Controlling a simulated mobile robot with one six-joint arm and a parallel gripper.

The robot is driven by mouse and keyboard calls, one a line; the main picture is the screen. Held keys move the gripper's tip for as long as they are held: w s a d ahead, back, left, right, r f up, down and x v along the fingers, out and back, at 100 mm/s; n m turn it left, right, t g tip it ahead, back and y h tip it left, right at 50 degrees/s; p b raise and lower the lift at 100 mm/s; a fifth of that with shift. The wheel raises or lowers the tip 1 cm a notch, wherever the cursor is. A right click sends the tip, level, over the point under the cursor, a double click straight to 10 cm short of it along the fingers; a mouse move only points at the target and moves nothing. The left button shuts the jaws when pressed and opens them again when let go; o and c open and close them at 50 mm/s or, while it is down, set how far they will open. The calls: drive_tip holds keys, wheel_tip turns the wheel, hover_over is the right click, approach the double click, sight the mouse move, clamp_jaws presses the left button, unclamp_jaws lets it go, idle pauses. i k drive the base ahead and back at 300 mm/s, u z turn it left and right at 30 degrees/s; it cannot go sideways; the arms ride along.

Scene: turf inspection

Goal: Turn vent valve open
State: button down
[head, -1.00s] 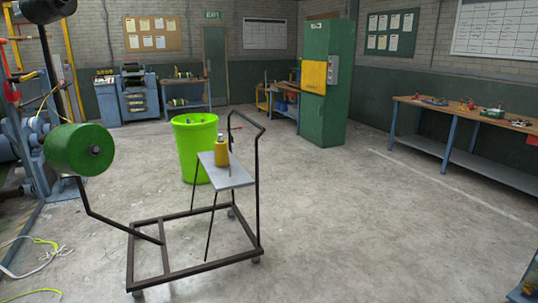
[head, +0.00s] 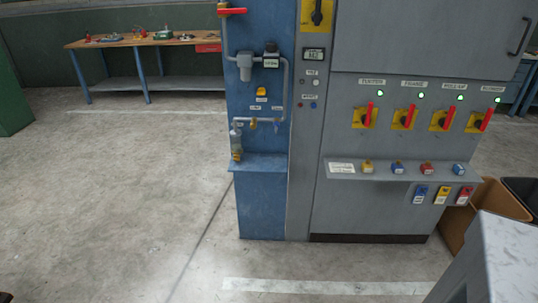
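A blue panel (head: 255,205) with grey pipework stands at the centre of the head view. A red lever handle (head: 232,11) sits on the pipe at its upper left. A yellow knob (head: 261,91) is on the panel's middle, and a small yellow fitting (head: 253,124) is on the lower pipe. The tags near them are too small to read, so I cannot tell which one is the vent valve or how it is set. My gripper is not in view.
A grey cabinet (head: 375,210) with several red-handled switches (head: 368,114) and a narrow shelf (head: 345,178) adjoins the panel's right side. A cardboard box (head: 492,212) and a grey block (head: 505,260) stand at right. Floor (head: 130,190) at left is clear before a workbench (head: 150,42).

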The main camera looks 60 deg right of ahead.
sight(261, 92)
drive_tip(key=u, duration=0.65)
drive_tip(key=k, duration=0.15)
drive_tip(key=z, duration=2.55)
drive_tip(key=k, duration=0.55)
drive_tip(key=u, duration=0.15)
drive_tip(key=i, duration=0.55)
drive_tip(key=z, duration=0.1)
